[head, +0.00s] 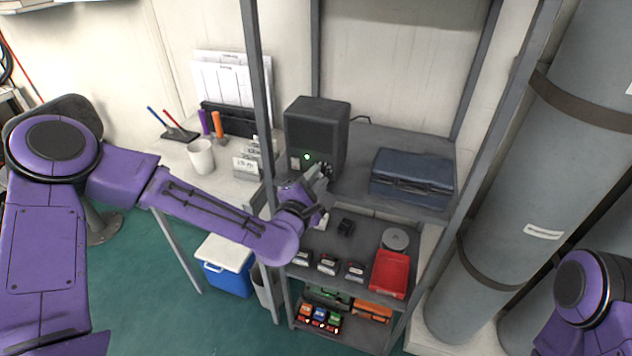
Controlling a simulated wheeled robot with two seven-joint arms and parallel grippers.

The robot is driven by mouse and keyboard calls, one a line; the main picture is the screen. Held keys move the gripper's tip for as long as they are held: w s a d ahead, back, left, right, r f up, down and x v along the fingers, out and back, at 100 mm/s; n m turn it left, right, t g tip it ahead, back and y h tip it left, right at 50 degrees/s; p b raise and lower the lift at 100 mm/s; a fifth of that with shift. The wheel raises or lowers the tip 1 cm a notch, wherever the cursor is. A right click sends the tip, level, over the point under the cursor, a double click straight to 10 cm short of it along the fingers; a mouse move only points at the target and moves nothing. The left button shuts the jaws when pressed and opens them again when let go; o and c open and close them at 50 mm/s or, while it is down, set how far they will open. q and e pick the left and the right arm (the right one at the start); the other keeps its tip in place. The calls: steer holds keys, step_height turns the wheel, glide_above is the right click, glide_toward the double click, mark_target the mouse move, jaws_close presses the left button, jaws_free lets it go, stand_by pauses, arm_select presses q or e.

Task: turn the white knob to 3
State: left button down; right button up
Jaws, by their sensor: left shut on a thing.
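A dark grey box (316,122) with a grille front and a small green light stands on the upper shelf of the rack. My left arm reaches in from the left, and its gripper (321,173) is at the lower right of the box's front face. The gripper is shut on what seems to be the white knob there. The jaws cover the knob, so its pointer and the number 3 cannot be read. A small pale patch (295,162) shows on the box's lower left front. My right gripper is out of view; only part of my right arm shows at the lower right.
A dark blue case (412,178) lies right of the box on the shelf. Rack posts (258,90) stand close to my left arm. Lower shelves hold a red tray (389,273), a grey disc (395,239) and several small items. A white mug (201,156) is on the left desk.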

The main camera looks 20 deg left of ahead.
arm_select(q)
steer(key=m, duration=0.6)
steer(key=shift+b, duration=0.3)
steer(key=m, duration=0.5)
steer(key=shift+m+y, duration=0.3)
steer(key=c, duration=0.9)
jaws_free()
steer(key=shift+s+d, duration=0.1)
